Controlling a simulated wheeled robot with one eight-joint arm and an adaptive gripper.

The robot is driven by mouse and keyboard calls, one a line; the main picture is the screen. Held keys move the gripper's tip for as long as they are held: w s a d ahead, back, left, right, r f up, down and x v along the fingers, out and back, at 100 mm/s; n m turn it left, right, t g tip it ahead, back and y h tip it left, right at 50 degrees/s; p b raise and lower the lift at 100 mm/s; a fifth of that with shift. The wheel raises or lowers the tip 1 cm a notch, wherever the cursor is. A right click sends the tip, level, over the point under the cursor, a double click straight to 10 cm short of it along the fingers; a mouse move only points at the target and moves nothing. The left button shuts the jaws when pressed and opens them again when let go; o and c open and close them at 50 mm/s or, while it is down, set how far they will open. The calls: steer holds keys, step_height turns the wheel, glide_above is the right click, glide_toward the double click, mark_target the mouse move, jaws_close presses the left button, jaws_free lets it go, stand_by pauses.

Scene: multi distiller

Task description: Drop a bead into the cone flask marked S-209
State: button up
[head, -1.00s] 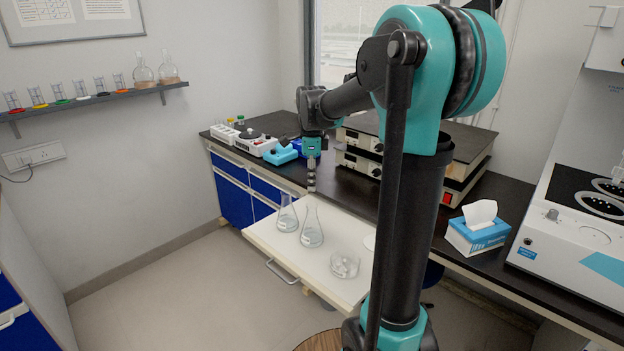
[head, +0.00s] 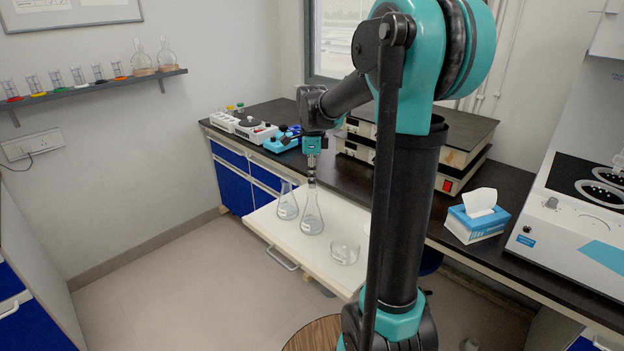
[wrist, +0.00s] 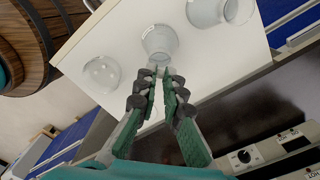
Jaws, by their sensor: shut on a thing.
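Two clear cone flasks stand upright on the white pull-out board (head: 275,228). The right one (head: 312,222) is directly below my gripper (head: 312,181), its neck in line with the fingertips; the left one (head: 287,207) stands beside it. I cannot read their labels. In the wrist view, my fingertips (wrist: 161,72) are together over the mouth side of the near flask (wrist: 158,45), and the other flask (wrist: 218,12) is at the top. The held bead is hidden between the tips. A round glass dish (head: 344,252) sits right of the flasks; it also shows in the wrist view (wrist: 102,73).
The dark bench (head: 265,120) behind holds small devices and a stacked flat-topped unit (head: 455,150). A tissue box (head: 477,220) stands at right. A wooden round stool (head: 315,335) is below the board. The board's left front part is clear.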

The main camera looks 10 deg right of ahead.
steer(key=o, duration=0.7)
step_height(320, 180, up, 12)
stand_by(0.4)
stand_by(0.5)
